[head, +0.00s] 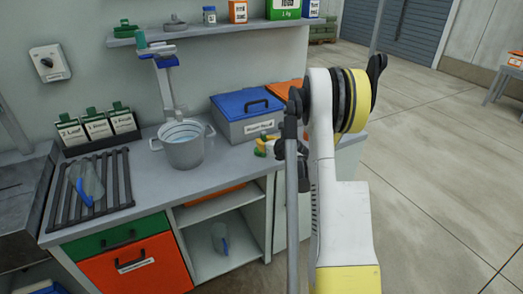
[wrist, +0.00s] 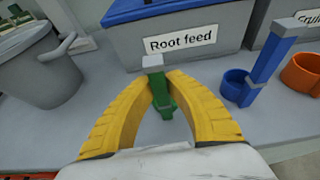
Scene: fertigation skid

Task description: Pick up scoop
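A green scoop (wrist: 161,96) with a pale grey handle end shows in the middle of the wrist view, just in front of a bin labelled "Root feed". My gripper (wrist: 160,77) has its two yellow fingers close in on both sides of the scoop's handle, with no clear gap. The fingers hide part of the scoop, and I cannot tell whether it touches the counter. In the head view my gripper (head: 264,147) is low at the counter's right part, partly hidden by my arm.
The blue-lidded bin (head: 246,115) stands behind the gripper. A blue scoop (wrist: 236,90) and an orange scoop (wrist: 301,76) are to the right. A grey pot (head: 183,149) stands to the left on the counter. A drying rack (head: 62,213) lies farther left.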

